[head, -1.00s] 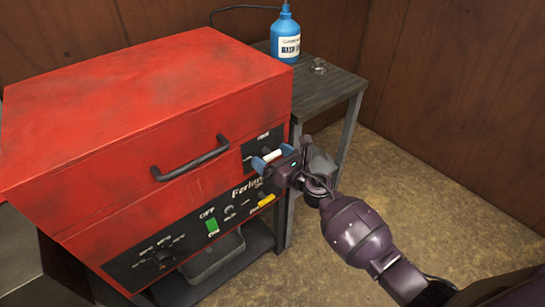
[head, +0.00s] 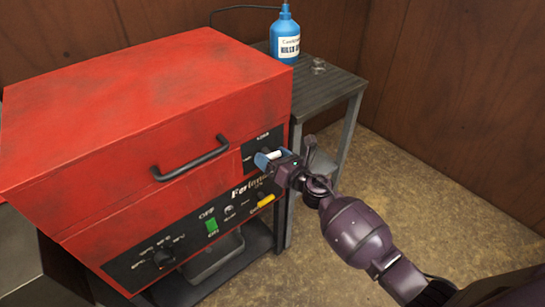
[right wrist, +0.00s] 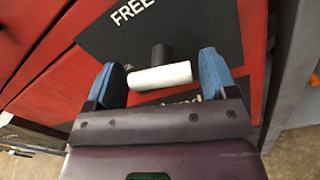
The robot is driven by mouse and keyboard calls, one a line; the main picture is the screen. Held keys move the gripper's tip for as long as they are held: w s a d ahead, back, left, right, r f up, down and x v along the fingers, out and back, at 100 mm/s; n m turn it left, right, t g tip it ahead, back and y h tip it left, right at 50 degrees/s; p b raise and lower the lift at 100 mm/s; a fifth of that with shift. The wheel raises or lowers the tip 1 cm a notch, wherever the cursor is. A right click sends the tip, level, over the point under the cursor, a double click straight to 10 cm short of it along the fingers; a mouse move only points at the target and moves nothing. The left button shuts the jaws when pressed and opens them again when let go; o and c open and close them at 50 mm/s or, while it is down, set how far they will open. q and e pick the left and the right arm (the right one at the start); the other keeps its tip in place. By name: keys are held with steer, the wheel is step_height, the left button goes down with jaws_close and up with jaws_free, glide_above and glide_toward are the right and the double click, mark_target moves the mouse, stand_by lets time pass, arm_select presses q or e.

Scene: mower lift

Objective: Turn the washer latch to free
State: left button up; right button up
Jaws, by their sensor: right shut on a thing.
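The red washer (head: 140,105) stands at the left, with its lid down. Its latch (head: 275,154) is a white bar on a dark stem, on a black plate at the upper right of the front. In the right wrist view the latch's white bar (right wrist: 160,76) lies crosswise between the blue fingers, under the plate's word FREE. My right gripper (head: 273,157) is shut on the latch; its fingers (right wrist: 163,80) stand at the bar's two ends. The fingers hide part of the latch in the head view. My left gripper is not in view.
A black lid handle (head: 190,159) sticks out left of the latch. Below are a green switch (head: 212,226), a yellow part (head: 265,201) and a dark knob (head: 163,259). A grey side table (head: 320,95) with a blue bottle (head: 285,36) stands behind. Floor at right is clear.

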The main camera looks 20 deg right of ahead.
steer(key=shift+m, duration=0.9)
steer(key=m, duration=0.2)
steer(key=shift+a+m, duration=0.1)
steer(key=shift+m, duration=0.3)
steer(key=m, duration=0.3)
steer(key=shift+r+m+t+p, duration=0.1)
steer(key=shift+m+t+p, duration=0.2)
steer(key=shift+m+p, duration=0.1)
steer(key=shift+m, duration=0.5)
steer(key=m, duration=0.2)
steer(key=shift+r+m+h+p, duration=0.1)
steer(key=shift+m+h+p, duration=0.2)
steer(key=shift+m+p, duration=0.1)
steer(key=m, duration=0.3)
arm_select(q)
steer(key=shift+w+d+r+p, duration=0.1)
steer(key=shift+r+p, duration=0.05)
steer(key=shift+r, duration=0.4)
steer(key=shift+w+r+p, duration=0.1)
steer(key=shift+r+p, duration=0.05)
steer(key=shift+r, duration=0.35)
arm_select(e)
steer(key=shift+m, duration=0.5)
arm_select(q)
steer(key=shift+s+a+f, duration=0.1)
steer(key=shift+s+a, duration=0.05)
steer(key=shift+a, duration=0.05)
